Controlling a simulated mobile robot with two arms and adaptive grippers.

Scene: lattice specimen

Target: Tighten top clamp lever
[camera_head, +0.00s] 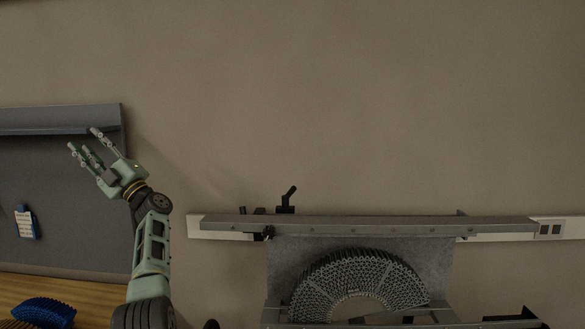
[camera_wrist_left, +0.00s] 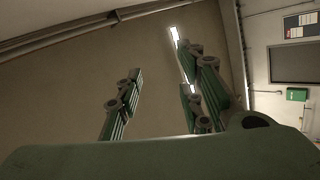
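The fixture's metal top beam (camera_head: 370,225) runs across the right half of the head view. A black clamp lever (camera_head: 288,198) sticks up from the beam near its left end, its handle tilted up to the right. Below the beam, an arched grey lattice specimen (camera_head: 358,280) stands in front of a metal plate. My left gripper (camera_head: 86,146) is raised to the left of the fixture, well apart from the lever. Its fingers are spread and empty, and they also show apart in the left wrist view (camera_wrist_left: 155,85). My right gripper is not in view.
A dark grey panel (camera_head: 70,190) with a blue-clipped tag (camera_head: 25,222) stands at the left. A blue lattice piece (camera_head: 45,311) lies on the wooden bench (camera_head: 70,291) at bottom left. The wall (camera_head: 330,100) above the beam is bare, with free room before it.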

